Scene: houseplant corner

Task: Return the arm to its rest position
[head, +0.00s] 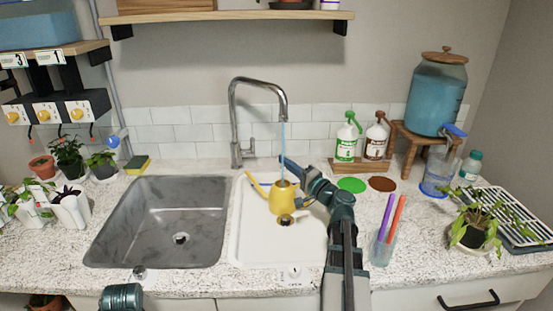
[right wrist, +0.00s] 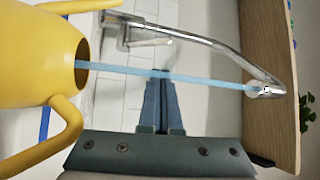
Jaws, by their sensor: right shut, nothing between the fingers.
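My right gripper (head: 286,161) is over the white basin (head: 250,252), close to the tap (head: 236,108) and its stream. It is shut and empty; its closed fingers show in the right wrist view (right wrist: 163,82). The yellow watering can (head: 282,199) stands in the white basin under the spout, beside and below my gripper. A blue stream of water (head: 282,145) runs from the tap into its opening. The can also shows large at the left of the right wrist view (right wrist: 35,75), apart from the fingers. My left gripper is out of view; only part of my left arm shows.
A steel sink (head: 150,215) lies left of the basin. Right of my arm stands a glass with purple and orange sticks (head: 384,250). Soap bottles (head: 346,140), a blue dispenser (head: 436,95) and a potted plant (head: 470,232) stand farther right. A shelf (head: 230,16) hangs above.

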